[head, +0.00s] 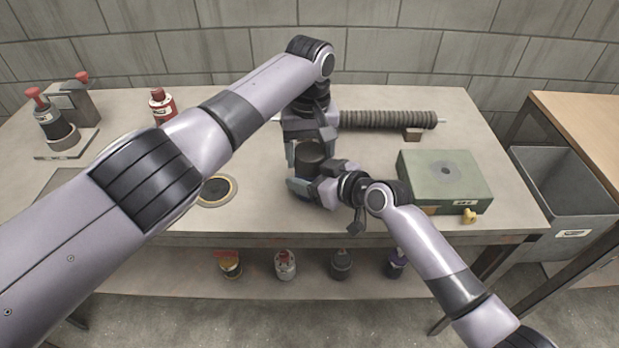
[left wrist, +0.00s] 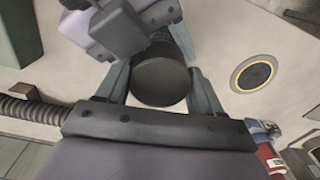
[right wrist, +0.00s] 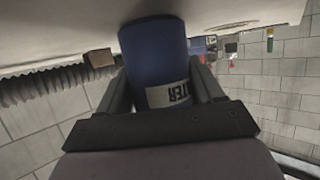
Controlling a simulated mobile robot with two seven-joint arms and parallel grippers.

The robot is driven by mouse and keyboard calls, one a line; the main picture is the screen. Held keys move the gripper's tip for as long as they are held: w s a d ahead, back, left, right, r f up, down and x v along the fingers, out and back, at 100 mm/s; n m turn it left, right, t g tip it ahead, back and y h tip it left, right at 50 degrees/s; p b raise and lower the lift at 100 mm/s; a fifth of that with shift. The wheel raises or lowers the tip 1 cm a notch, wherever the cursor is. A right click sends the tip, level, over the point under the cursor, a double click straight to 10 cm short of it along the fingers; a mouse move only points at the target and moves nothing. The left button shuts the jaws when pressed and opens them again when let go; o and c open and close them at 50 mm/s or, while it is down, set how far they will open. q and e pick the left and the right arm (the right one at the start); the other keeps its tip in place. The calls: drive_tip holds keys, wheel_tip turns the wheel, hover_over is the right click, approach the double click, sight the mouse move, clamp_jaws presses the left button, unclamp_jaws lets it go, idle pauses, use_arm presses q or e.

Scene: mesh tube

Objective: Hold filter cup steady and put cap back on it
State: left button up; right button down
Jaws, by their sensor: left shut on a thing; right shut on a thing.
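The filter cup shows in the right wrist view as a blue cylinder (right wrist: 155,60) with a white label reading "TER". My right gripper (head: 318,188) is shut around its side, low over the table. A dark round cap (head: 310,153) sits at the top of the cup, and its flat face fills the middle of the left wrist view (left wrist: 161,83). My left gripper (head: 308,150) comes down from above with its fingers on either side of the cap, shut on it. The cap appears in line with the cup; the seam between them is hidden, so I cannot tell whether it is seated.
A dark disc with a yellow ring (head: 216,190) lies on the table at left. A green box (head: 445,178) stands at right. A ribbed tube (head: 388,119) lies behind the grippers. A red bottle (head: 162,105) stands at the back left. A grey bin (head: 570,185) is beyond the right edge.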

use_arm(q)
drive_tip(key=o, duration=1.2)
drive_tip(key=shift+c, duration=0.2)
drive_tip(key=shift+r, duration=2.3)
drive_tip(key=shift+c, duration=0.4)
drive_tip(key=shift+r+n, duration=1.7)
drive_tip(key=shift+r, duration=0.05)
drive_tip(key=shift+f, duration=0.15)
drive_tip(key=shift+f, duration=3.9)
